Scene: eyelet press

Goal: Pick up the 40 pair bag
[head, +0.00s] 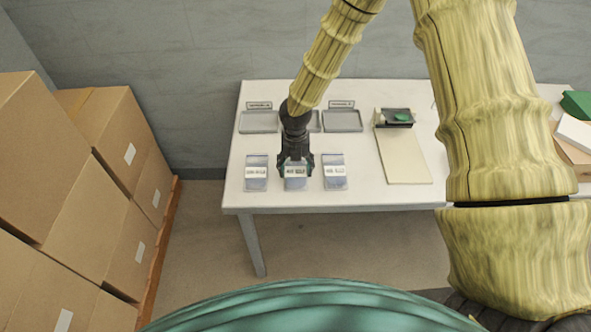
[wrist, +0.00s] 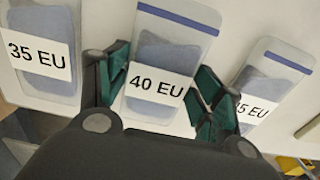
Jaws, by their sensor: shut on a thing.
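The middle bag is clear with a blue-grey filling and a white label reading 40 EU (wrist: 160,72). In the head view this 40 EU bag (head: 295,185) is near the table's front edge, partly hidden by my gripper (head: 296,170). In the wrist view my gripper (wrist: 163,85) has one green-padded finger at each side of the bag, shut on it. I cannot tell whether the bag is off the table. A 35 EU bag (wrist: 38,50) lies to its left, and a bag with a partly covered label ending in 5 EU (wrist: 270,80) to its right.
Grey trays (head: 258,122) (head: 343,121) with small signs stand at the back of the white table (head: 240,197). A pale board with a small device (head: 405,160) lies to the right. Stacked cartons (head: 110,215) stand left of the table. My arm crosses the right side.

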